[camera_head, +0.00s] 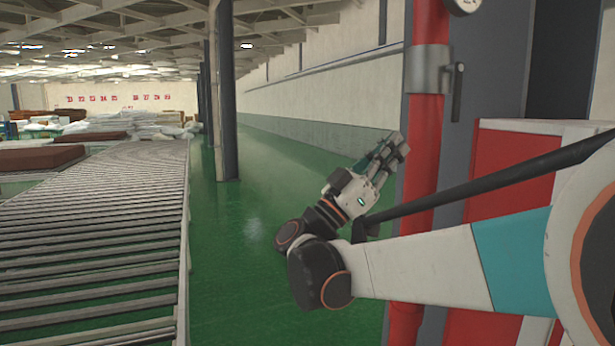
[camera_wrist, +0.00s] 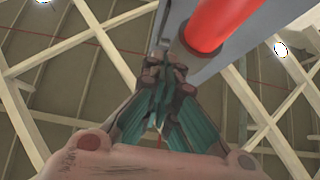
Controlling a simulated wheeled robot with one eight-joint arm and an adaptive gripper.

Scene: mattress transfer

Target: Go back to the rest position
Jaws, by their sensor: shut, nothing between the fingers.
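My gripper (camera_head: 392,150) shows in the head view at the end of my arm, right of centre, pointing up and to the right. It looks closed and empty. It is just left of a red vertical pipe in the picture; I cannot tell whether they touch. In the wrist view the fingers of my gripper (camera_wrist: 165,75) meet at their tips, with nothing between them. Roof beams fill the background there.
The red pipe (camera_head: 426,130) and a red cabinet (camera_head: 510,165) stand at the right. A slatted roller conveyor (camera_head: 90,230) runs along the left, with brown mattresses (camera_head: 38,158) beyond. Green floor (camera_head: 235,240) lies clear between, with a dark column (camera_head: 224,100) farther back.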

